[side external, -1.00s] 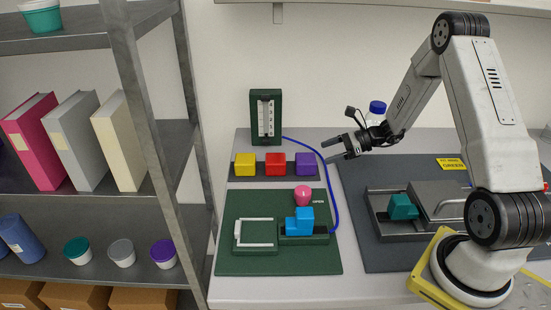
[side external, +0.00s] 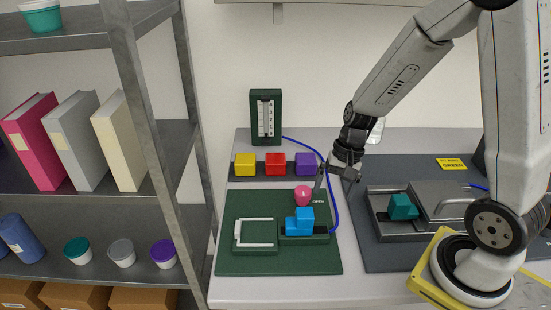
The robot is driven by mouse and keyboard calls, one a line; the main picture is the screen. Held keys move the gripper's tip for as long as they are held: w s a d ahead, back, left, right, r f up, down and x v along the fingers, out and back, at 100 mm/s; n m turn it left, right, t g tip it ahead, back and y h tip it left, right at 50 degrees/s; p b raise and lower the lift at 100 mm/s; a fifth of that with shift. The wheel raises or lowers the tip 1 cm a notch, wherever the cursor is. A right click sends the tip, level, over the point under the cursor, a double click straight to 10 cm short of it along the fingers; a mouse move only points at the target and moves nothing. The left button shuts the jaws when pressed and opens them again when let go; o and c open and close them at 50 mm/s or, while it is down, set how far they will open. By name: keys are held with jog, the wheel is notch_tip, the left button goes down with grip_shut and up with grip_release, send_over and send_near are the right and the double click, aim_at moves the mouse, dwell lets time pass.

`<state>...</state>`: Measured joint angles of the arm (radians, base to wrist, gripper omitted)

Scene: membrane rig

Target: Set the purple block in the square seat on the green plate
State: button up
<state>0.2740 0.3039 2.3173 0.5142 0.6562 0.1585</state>
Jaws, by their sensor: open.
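The purple block (side external: 306,164) stands at the right end of a dark strip, in a row with a red and a yellow block. The green plate (side external: 240,262) lies in front of the strip. On its left is a seat with a white square frame (side external: 254,233), which looks empty. My gripper (side external: 335,182) is open and points down, just right of the purple block and near the plate's back right corner. One finger is close to the pink knob, and nothing shows between the fingers.
On the plate, a blue stepped piece (side external: 300,222) sits on a dark base, with a pink knob (side external: 303,195) behind it. A blue tube (side external: 336,215) curves along the plate's right side. A grey rig with a teal block (side external: 402,207) stands right. A green gauge (side external: 265,117) stands behind.

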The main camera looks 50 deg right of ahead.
jog(key=s+a+r+n+h, duration=0.1)
jog(key=n, duration=0.2)
jog(key=a+r+n+t+h, duration=0.1)
jog(key=n, duration=0.2)
jog(key=s+a+r+n+t+h, duration=0.1)
jog(key=n, duration=0.2)
jog(key=shift+s+a+r+n+h, duration=0.1)
jog(key=shift+s+n+h, duration=0.2)
jog(key=shift+s+n, duration=0.1)
jog(key=shift+w, duration=0.1)
jog(key=m+y, duration=0.3)
jog(key=m, duration=2.2)
send_over(316, 161)
jog(key=shift+f+t, duration=0.4)
jog(key=shift+f, duration=0.3)
jog(key=shift+w+d+m, duration=0.45)
jog(key=shift+d+m, duration=0.2)
jog(key=shift+m, duration=0.35)
jog(key=shift+f, duration=0.15)
